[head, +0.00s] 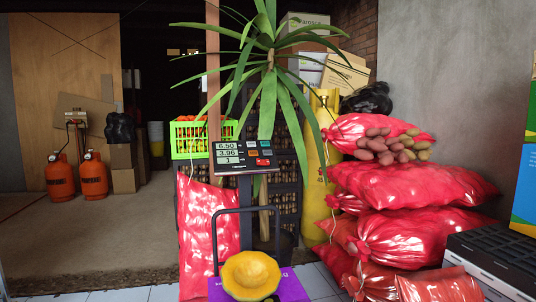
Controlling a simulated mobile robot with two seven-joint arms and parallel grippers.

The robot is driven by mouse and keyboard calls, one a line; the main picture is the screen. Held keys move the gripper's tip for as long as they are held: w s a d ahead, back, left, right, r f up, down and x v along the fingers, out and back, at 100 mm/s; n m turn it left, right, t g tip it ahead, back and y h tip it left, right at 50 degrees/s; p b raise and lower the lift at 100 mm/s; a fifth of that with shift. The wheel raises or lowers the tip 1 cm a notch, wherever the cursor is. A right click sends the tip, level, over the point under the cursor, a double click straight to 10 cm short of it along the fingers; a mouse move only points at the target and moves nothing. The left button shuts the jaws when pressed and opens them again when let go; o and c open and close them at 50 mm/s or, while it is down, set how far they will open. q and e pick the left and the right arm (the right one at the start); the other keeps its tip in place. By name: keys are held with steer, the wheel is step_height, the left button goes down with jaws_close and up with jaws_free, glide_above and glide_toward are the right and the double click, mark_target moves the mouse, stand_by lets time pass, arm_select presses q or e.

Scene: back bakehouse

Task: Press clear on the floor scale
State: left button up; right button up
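The floor scale's display head (244,157) stands upright on its post near the middle of the head view. Its screen (228,153) shows 6.50, 3.96 and 1 in three rows. To the right of the screen is a keypad (258,153) with grey, blue, orange and red keys. The key labels are too small to read, so I cannot tell which key is clear. A yellow, bowl-shaped thing (250,276) sits low in front of the post, on or above a purple surface (293,286). The scale's platform is not clearly visible. Neither of my grippers is in view.
A dark tubular rail (250,209) stands in front of the post. Red sacks (405,235) are piled at right, with potatoes (390,146) on top. A red sack (208,235) leans at left, below a green crate (188,138). A leafy plant (268,75) rises behind. Floor at left is open.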

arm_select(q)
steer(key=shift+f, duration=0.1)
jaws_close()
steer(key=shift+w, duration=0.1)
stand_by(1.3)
